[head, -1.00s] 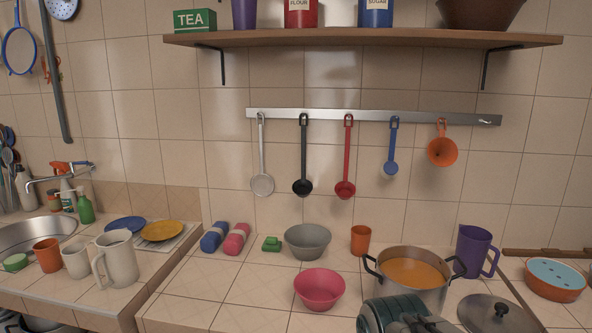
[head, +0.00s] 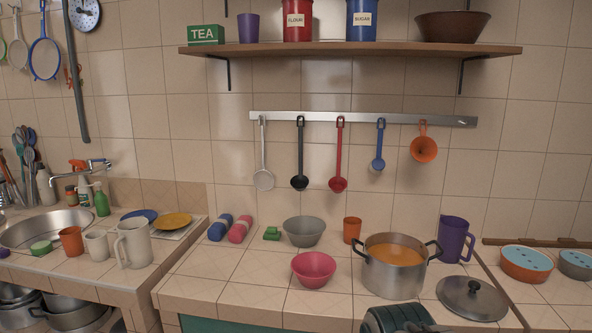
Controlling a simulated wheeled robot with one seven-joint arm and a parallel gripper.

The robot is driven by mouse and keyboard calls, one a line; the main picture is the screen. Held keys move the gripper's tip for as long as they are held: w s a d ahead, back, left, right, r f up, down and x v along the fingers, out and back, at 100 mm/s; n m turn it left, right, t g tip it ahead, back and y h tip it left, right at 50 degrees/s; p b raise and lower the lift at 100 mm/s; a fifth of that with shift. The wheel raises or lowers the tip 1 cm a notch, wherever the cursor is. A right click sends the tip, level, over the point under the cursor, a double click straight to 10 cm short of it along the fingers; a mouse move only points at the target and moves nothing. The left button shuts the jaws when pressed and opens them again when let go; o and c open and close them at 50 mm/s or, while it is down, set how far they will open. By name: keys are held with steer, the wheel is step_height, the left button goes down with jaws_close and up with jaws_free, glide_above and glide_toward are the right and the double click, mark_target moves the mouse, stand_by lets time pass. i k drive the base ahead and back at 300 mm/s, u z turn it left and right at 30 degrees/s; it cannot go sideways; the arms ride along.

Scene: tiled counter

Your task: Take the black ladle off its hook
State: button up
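The black ladle (head: 300,155) hangs upright from a hook on the metal rail (head: 360,118) on the tiled wall. Its bowl is at the bottom, above the counter. It hangs between a grey-white utensil (head: 263,155) on its left and a red ladle (head: 339,155) on its right. Part of my arm, dark green and grey, shows at the bottom edge of the head view, in front of the counter and far below the ladle. My gripper's fingers cannot be made out there, and nothing touches the ladle.
A blue ladle (head: 380,145) and an orange funnel (head: 423,145) hang further right. A wooden shelf (head: 350,52) runs above the rail. Below stand a grey bowl (head: 304,232), a pink bowl (head: 313,270), an orange cup (head: 352,230), a soup pot (head: 393,275) and a purple pitcher (head: 454,240).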

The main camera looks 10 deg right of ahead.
mark_target(298, 183)
steer(key=u, duration=0.3)
steer(key=i, duration=1.25)
steer(key=z, duration=0.45)
